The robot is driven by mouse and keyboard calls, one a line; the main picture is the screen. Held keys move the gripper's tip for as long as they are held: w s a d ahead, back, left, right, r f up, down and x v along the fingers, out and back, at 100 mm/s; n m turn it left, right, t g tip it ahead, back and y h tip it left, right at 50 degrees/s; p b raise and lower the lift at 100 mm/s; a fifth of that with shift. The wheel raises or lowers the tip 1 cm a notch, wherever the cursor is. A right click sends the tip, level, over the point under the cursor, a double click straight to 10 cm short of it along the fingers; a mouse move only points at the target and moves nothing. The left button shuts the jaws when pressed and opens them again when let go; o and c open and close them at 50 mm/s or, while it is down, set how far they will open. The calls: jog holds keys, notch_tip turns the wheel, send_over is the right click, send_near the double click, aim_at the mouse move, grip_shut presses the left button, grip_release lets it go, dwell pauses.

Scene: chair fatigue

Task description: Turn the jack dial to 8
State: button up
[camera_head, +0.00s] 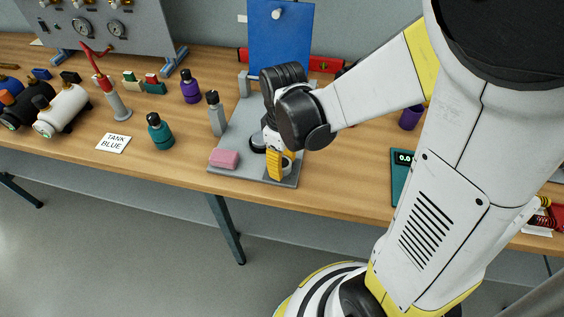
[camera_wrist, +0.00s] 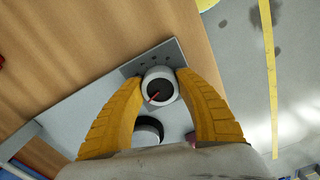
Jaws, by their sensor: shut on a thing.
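The jack dial (camera_wrist: 160,86) is a round white knob with a dark top and a red pointer line, near the end of a grey base plate (camera_wrist: 88,108). In the wrist view the pointer slants toward the lower left. I cannot read any numbers around it. My gripper (camera_head: 277,170) reaches down over the front of the plate, its yellow fingers closed on either side of the dial. In the head view the dial (camera_head: 287,163) is partly hidden behind a finger. A dark round part (camera_wrist: 149,128) sits beside it on the plate.
To the left stand a teal bottle (camera_head: 160,132), a "TANK BLUE" card (camera_head: 114,143) and a red-handled pump (camera_head: 118,104). The table front edge is close.

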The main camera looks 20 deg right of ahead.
jog(key=m, duration=0.6)
jog(key=shift+s, duration=0.15)
jog(key=m, duration=1.2)
jog(key=shift+a, duration=0.1)
jog(key=shift+m, duration=3.2)
jog(key=o, duration=1.2)
jog(key=shift+a, duration=0.1)
jog(key=shift+w+r, duration=0.1)
jog(key=shift+w, duration=0.1)
